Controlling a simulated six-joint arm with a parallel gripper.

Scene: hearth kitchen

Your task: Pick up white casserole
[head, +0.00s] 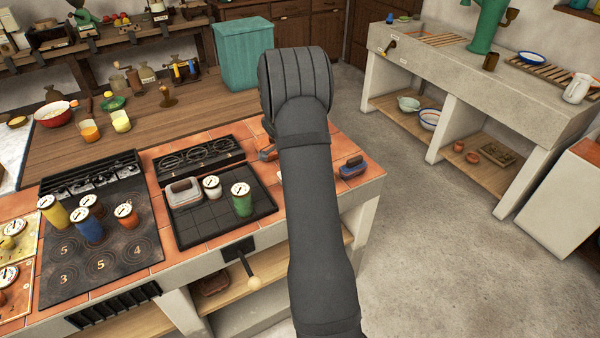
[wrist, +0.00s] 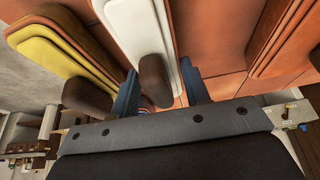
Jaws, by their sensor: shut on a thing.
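The white casserole (wrist: 143,25) is at the top middle of the wrist view, with a brown handle (wrist: 155,82) pointing towards me. My gripper (wrist: 160,72) has its two blue fingers either side of this handle and is shut on the casserole; exact contact is hard to see.
A yellow casserole (wrist: 55,48) with a brown handle sits close left of the white one. Orange-red pieces (wrist: 270,45) are at right. A blue-grey piece (head: 352,167) lies on the tiled counter right of my arm. Canisters, including a green one (head: 241,200), stand on the stove.

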